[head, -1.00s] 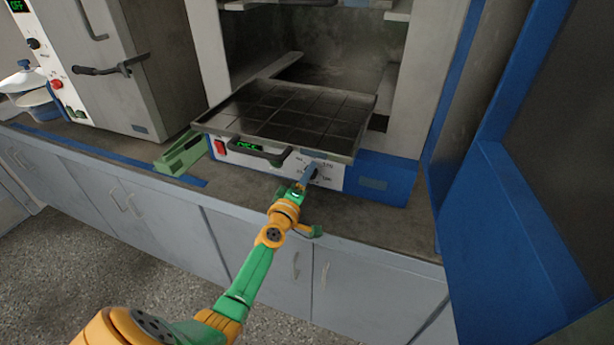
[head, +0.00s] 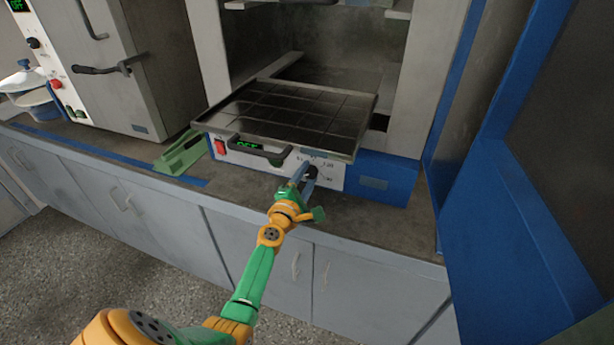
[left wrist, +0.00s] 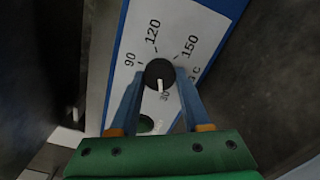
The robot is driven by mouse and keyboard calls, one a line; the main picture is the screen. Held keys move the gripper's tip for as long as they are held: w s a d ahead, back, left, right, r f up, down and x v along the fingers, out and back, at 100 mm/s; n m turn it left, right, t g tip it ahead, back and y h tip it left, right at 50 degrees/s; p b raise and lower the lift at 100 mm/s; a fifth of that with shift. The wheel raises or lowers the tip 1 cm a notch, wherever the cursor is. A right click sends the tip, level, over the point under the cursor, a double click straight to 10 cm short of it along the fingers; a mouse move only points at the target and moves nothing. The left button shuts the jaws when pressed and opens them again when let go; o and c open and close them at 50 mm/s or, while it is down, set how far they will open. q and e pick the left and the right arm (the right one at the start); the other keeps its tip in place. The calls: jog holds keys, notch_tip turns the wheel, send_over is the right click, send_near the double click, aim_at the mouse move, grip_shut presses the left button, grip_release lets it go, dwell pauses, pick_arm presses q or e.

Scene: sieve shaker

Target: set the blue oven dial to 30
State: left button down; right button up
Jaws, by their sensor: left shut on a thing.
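The blue oven's dial (head: 311,172) is a round black knob on the white front panel (head: 331,174), low on the oven. In the left wrist view, the dial (left wrist: 159,73) has a white pointer mark that points down at the printed 30. The numbers 90, 120 and 150 are printed around its far side. My left gripper (head: 305,177) reaches the panel from the front. Its two blue fingers stand on either side of the knob, and it is shut on the dial. My right gripper is not in view.
A dark tray (head: 285,117) juts out above the panel. A red switch (head: 220,147) and a green display (head: 248,146) sit left of the dial. The oven's blue door (head: 520,220) stands open at the right. A green object (head: 181,153) lies on the counter.

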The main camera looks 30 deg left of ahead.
pick_arm(q)
jog(key=shift+n, duration=0.6)
jog(key=shift+c, duration=1.9)
grip_release()
jog(key=p+v, duration=0.1)
jog(key=v, duration=0.6)
jog(key=shift+s, duration=0.15)
